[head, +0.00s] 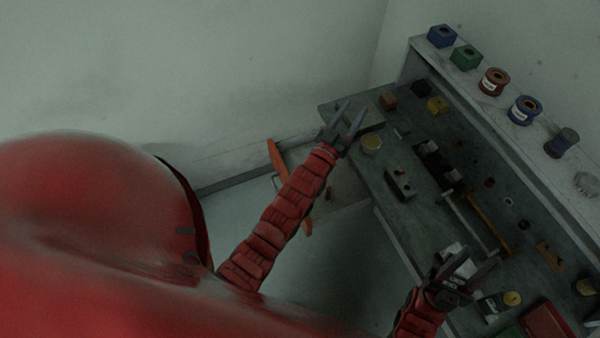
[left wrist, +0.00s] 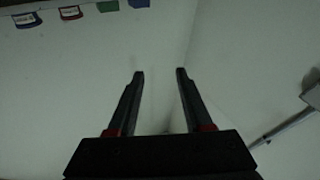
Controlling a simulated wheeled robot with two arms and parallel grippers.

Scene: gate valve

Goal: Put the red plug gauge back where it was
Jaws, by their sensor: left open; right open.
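I cannot pick out the red plug gauge for certain. A small dark red piece (head: 328,192) lies low beside the bench, at the orange-edged stand, and a small reddish ring (head: 490,182) is on the bench; both are too small to identify. My left gripper (head: 355,107) is open and empty, above the far left corner of the bench. In the left wrist view its fingers (left wrist: 160,73) are apart with only wall between them. My right gripper (head: 480,258) is open over the near part of the bench; nothing shows clearly between its fingers.
The grey bench (head: 385,215) holds a metal block (head: 400,184), a long bar (head: 470,224) and several small parts. A raised shelf (head: 497,120) along its back carries blocks and spools, including a green block (head: 465,56). A red tray (head: 548,322) is at the lower right.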

